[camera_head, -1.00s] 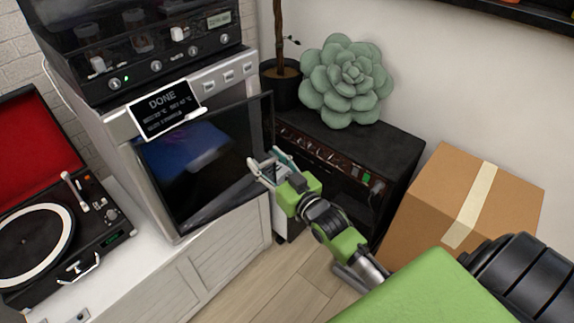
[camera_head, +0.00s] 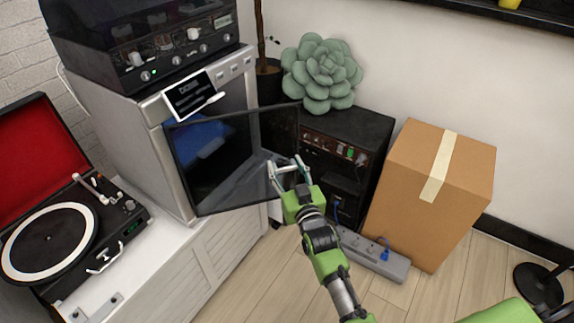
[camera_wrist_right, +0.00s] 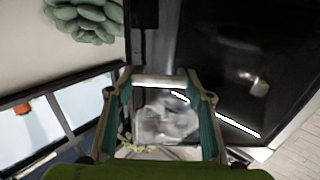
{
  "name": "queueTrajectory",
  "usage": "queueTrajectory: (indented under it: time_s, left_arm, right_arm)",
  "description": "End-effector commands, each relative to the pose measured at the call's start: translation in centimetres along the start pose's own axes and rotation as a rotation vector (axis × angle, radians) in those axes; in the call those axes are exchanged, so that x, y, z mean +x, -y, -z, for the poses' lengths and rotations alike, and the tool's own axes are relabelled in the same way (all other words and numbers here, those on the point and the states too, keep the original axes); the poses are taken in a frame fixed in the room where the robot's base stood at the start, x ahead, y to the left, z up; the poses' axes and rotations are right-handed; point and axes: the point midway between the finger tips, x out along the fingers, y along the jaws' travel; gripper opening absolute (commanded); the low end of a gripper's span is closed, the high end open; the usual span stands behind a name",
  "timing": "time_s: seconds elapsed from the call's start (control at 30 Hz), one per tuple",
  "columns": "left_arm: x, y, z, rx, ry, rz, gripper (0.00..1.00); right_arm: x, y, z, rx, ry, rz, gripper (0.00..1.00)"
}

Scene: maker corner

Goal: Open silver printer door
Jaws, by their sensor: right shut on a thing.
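The silver printer (camera_head: 141,134) stands on the white cabinet at the left of the head view. Its dark glass door (camera_head: 240,135) stands partly open, swung out from the front with a gap to the opening behind it. My left gripper is not in view.
A dark box-shaped device (camera_head: 345,140) carries a green succulent (camera_head: 322,74). A cardboard box (camera_head: 430,195) and a grey power strip (camera_head: 372,258) stand to the right of my arm. A turntable (camera_head: 60,240) is at the left. Wooden floor is open in front.

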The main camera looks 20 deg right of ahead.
Motion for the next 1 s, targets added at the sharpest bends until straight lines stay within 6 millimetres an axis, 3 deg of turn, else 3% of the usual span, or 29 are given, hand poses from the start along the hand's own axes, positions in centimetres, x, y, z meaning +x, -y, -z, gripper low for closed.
queueTrajectory:
  time_s: [0.37,0.4,0.47,0.83,1.0]
  left_arm:
    - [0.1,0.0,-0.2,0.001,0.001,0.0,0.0]
    - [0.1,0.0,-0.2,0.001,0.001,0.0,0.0]
    - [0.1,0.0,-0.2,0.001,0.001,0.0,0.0]
    - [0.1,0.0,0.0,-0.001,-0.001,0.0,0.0]
    - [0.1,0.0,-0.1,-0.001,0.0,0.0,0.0]
  right_arm:
    - [0.0,0.1,0.1,0.002,-0.004,-0.001,0.09]
    - [0.0,0.1,0.1,0.003,-0.004,-0.001,0.5]
    - [0.0,0.1,0.1,0.002,-0.004,-0.001,0.65]
    - [-0.2,0.0,0.0,0.002,-0.001,-0.001,0.65]
    - [-2.1,0.0,-0.1,0.002,0.0,-0.001,0.65]
